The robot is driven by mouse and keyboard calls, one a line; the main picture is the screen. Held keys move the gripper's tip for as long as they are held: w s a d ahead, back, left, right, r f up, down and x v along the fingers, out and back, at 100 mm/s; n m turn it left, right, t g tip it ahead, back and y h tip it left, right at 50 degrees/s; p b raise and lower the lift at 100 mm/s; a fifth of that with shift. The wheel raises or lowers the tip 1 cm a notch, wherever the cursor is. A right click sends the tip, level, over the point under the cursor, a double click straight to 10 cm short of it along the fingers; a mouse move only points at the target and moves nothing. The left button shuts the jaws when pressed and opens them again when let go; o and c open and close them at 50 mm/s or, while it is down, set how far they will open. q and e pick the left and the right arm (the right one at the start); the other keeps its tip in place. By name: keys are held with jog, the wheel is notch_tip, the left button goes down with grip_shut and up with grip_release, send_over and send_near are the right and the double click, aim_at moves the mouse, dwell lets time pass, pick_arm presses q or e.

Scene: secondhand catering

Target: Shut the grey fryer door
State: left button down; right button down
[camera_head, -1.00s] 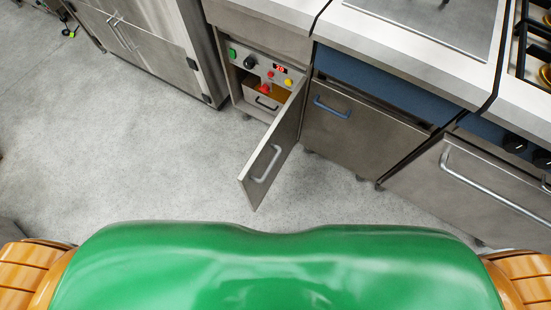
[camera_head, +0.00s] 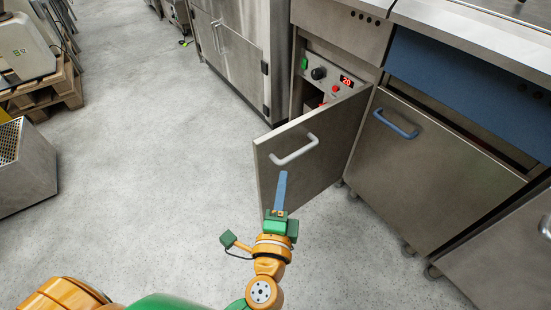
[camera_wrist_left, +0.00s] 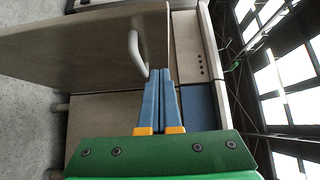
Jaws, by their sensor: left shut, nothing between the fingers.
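The grey fryer door (camera_head: 325,150) stands open, swung out from the fryer cabinet toward me. A pale bar handle (camera_head: 294,150) is on its outer face. Behind the door, the fryer's control panel (camera_head: 327,72) shows a red display and knobs. My left gripper (camera_head: 282,174) is shut and empty, in front of the door's lower part just below the handle. In the left wrist view the closed blue fingers (camera_wrist_left: 159,72) point toward the door (camera_wrist_left: 80,48), with the handle (camera_wrist_left: 136,54) just left of the fingertips. I cannot tell whether they touch the door. My right gripper is out of view.
A steel cabinet with a blue handle (camera_head: 398,124) adjoins on the right. A tall steel cupboard (camera_head: 228,52) stands to the left of the fryer. A steel bin (camera_head: 22,178) and a wooden pallet (camera_head: 45,88) are at far left. The floor (camera_head: 150,150) between is clear.

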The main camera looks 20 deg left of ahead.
aim_at(277, 140)
pick_arm(q)
jog(key=w, duration=0.4)
jog(key=w+a, duration=0.1)
jog(key=w, duration=0.1)
jog(key=shift+r, duration=0.1)
jog(key=w+a, duration=0.1)
jog(key=w+a+p, duration=0.1)
jog(key=shift+a, duration=0.4)
jog(key=shift+w+a, duration=0.1)
jog(key=shift+a, duration=0.1)
jog(key=shift+a, duration=0.1)
